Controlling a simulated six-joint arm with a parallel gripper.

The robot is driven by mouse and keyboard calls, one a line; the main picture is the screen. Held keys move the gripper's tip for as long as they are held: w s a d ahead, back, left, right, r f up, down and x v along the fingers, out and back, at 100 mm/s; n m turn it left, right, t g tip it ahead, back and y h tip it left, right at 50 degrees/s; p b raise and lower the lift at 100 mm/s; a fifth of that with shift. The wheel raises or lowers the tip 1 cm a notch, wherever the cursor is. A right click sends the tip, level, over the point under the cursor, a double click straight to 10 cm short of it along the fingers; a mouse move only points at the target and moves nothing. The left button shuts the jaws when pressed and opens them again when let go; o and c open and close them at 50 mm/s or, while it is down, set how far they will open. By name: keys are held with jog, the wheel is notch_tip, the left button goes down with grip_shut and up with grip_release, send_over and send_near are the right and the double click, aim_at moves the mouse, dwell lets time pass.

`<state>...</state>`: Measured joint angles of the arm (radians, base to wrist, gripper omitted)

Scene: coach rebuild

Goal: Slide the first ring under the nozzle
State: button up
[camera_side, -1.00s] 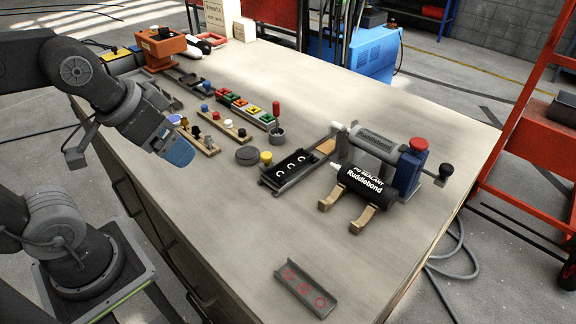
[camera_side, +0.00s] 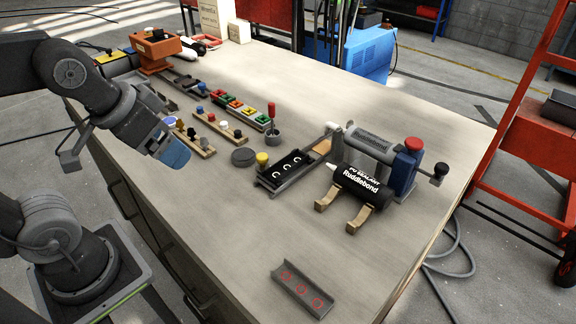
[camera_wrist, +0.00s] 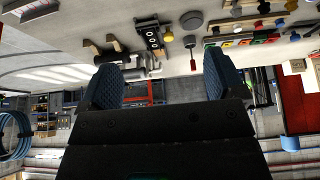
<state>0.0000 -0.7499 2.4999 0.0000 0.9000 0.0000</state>
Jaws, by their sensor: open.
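My gripper (camera_side: 172,152) hangs at the left bench edge, well away from the tray. In the wrist view its two blue-padded fingers (camera_wrist: 162,78) are apart with nothing between them, and the tray (camera_wrist: 153,37) shows beyond them.
A grey channel (camera_side: 303,290) with red circles lies near the front edge. A grey disc (camera_side: 244,157), a yellow-topped peg (camera_side: 262,160) and a red-handled tool (camera_side: 272,125) stand left of the tray. Wooden racks and coloured blocks (camera_side: 234,104) lie farther back.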

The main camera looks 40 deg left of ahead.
jog(key=shift+c, duration=0.8)
jog(key=shift+w+r+n, duration=0.2)
jog(key=shift+w+n, duration=0.1)
jog(key=shift+c, duration=0.7)
jog(key=w+n+g, duration=0.1)
jog(key=w+n, duration=0.1)
jog(key=w, duration=0.1)
jog(key=w+r+n, duration=0.1)
jog(key=w+n, duration=0.1)
jog(key=n, duration=0.1)
jog(key=w+r+n+g, duration=0.1)
jog(key=w+n, duration=0.1)
jog(key=w, duration=0.1)
jog(key=shift+w+a+r+g, duration=0.1)
jog(key=shift+w+g, duration=0.2)
jog(key=c, duration=0.3)
jog(key=n+g, duration=0.3)
jog(key=n, duration=0.7)
send_over(262, 155)
notch_tip(262, 155, down, 4)
jog(key=shift+c, duration=0.2)
notch_tip(262, 155, down, 13)
jog(key=shift+f, duration=0.1)
jog(key=shift+c, duration=0.3)
grip_shut()
